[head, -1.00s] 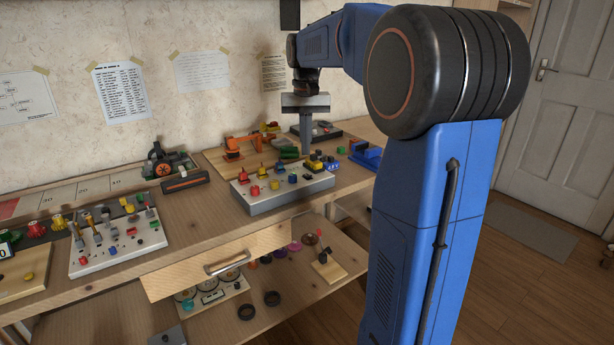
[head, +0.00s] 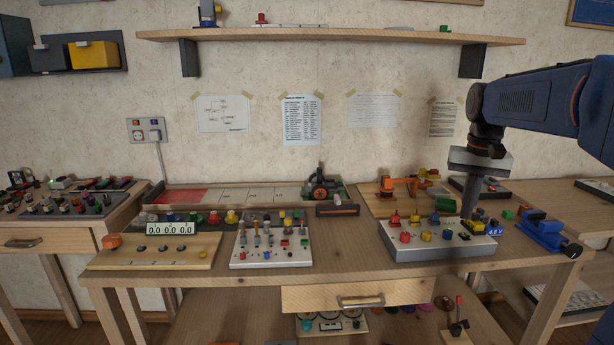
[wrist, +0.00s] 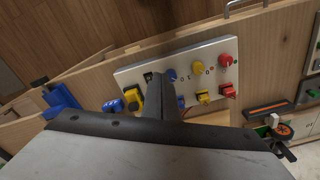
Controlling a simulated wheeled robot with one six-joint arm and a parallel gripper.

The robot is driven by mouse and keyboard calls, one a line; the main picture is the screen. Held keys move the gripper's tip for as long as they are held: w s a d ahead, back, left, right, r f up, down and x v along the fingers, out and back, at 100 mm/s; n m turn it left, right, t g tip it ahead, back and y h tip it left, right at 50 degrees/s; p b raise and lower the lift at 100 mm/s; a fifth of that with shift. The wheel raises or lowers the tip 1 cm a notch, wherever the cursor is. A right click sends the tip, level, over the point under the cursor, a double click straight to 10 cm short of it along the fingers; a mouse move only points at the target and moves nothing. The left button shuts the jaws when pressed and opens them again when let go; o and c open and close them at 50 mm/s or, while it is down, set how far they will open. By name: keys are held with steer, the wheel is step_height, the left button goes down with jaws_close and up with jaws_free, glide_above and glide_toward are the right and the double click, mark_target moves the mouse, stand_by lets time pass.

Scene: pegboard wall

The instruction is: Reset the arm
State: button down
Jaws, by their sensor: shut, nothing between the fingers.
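My gripper (head: 470,205) points straight down at the right of the workbench, its fingers together and empty. In the wrist view the shut fingers (wrist: 172,95) extend over the same box (wrist: 205,62). The fingers partly hide some of its knobs. I cannot tell whether the tips touch anything.
A blue vise (head: 541,232) stands right of the box. An orange toy-like arm (head: 402,186) is behind it. A white switch panel (head: 271,262) and a wooden display board (head: 155,252) are to the left. A drawer (head: 358,295) sits below the top, slightly out. A shelf (head: 330,37) hangs above.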

steer(key=s+a+f+n+t, duration=0.1)
steer(key=s+a+f, duration=0.3)
steer(key=s, duration=0.4)
steer(key=s+a+f+n+t, duration=0.1)
steer(key=s+a+f, duration=0.3)
steer(key=s, duration=0.5)
steer(key=s+a+f+n+t, duration=0.2)
steer(key=s+a+f, duration=0.2)
steer(key=s+f, duration=0.3)
steer(key=shift+s+a+n, duration=0.3)
steer(key=shift+s+n, duration=0.1)
steer(key=shift+s, duration=0.75)
